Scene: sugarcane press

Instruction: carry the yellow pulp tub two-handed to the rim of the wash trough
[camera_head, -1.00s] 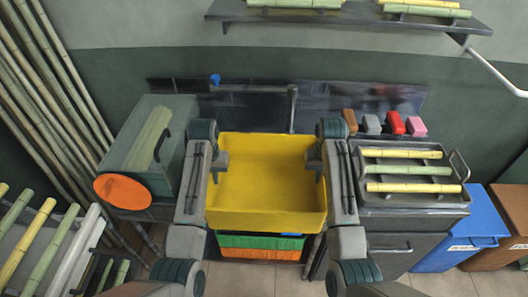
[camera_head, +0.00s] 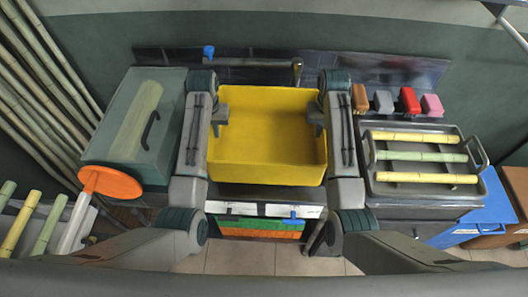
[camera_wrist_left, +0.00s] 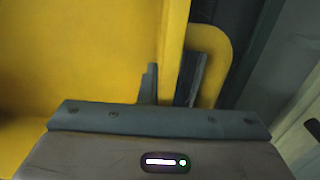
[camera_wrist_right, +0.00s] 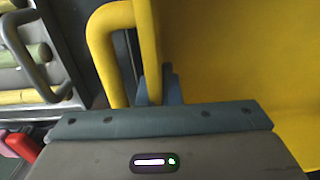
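The yellow pulp tub (camera_head: 266,135) hangs level between my two grippers in the middle of the head view, and it looks empty. My left gripper (camera_head: 217,118) is shut on its left side, with fingers on both sides of the wall at the handle (camera_wrist_left: 212,50) in the left wrist view. My right gripper (camera_head: 316,117) is shut on its right side at the other handle (camera_wrist_right: 104,52). A dark pipe with a blue tap (camera_head: 208,52) runs behind the tub. The wash trough is mostly hidden beneath the tub; I cannot tell whether they touch.
A grey box machine with an orange disc (camera_head: 110,182) stands left. A tray (camera_head: 380,193) of cane pieces and several coloured blocks (camera_head: 409,100) are right. Orange and green crates (camera_head: 258,226) sit below the tub. A blue bin (camera_head: 485,225) stands lower right.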

